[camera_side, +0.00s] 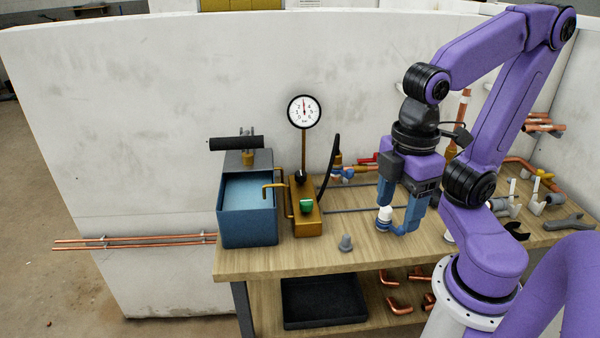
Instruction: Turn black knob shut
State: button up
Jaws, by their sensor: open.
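A small black knob (299,177) sits at the foot of the gauge stem, on the brass valve block (309,226) of a test pump. It is small here and I cannot tell how far it is turned. A green knob (306,206) is on the same block, nearer the front. A round white pressure gauge (304,111) stands above, its needle pointing about straight up. My gripper (397,229) is open, pointing down low over the bench, well to the right of the black knob and apart from it. A white-topped piece (385,216) shows at its left finger; contact is unclear.
The pump's blue water tank (248,226) and black lever handle (236,143) stand left of the block. A black hose (328,170) curves up right of it. A grey fitting (346,243) stands on the wooden bench (270,263) at the front. Pipes and tools crowd the right.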

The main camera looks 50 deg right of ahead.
notch_tip(320, 180, up, 7)
jog(key=w+r+n+t+h, duration=0.1)
jog(key=w+r+n+h, duration=0.15)
jog(key=w, duration=2.25)
jog(key=n+g+h, duration=0.1)
jog(key=n+h, duration=0.2)
send_over(300, 173)
jog(key=a, duration=0.7)
notch_tip(300, 173, down, 15)
jog(key=shift+y, duration=0.35)
jog(key=x, duration=1.6)
jog(key=shift+s+d+f, duration=0.1)
jog(key=shift+d+f, duration=0.15)
jog(key=shift+d, duration=0.2)
jog(key=shift+c, duration=0.3)
jog(key=c, duration=1)
